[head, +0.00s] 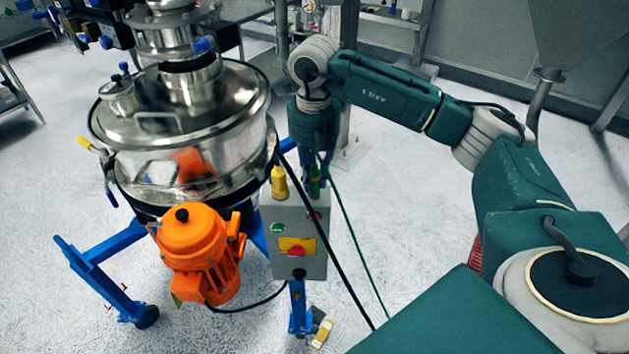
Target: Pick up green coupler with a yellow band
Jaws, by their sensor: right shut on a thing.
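The green coupler (315,186) stands at the top right of the grey control box (300,230), with a green cable near it running down to the right. My right gripper (315,172) points down over the coupler and is shut on it. The fingers hide much of the coupler, and its yellow band is too small to make out clearly. I cannot tell whether the coupler still touches the box top. A yellow connector (279,182) stands just left of it on the same box, with a black cable close by. My left gripper is not in view.
The steel sifter drum (180,120) stands left of the box, with an orange motor (198,255) in front and a blue frame (105,280) below. A yellow-and-grey piece (322,332) is at the foot of the box's blue post. Open floor lies left.

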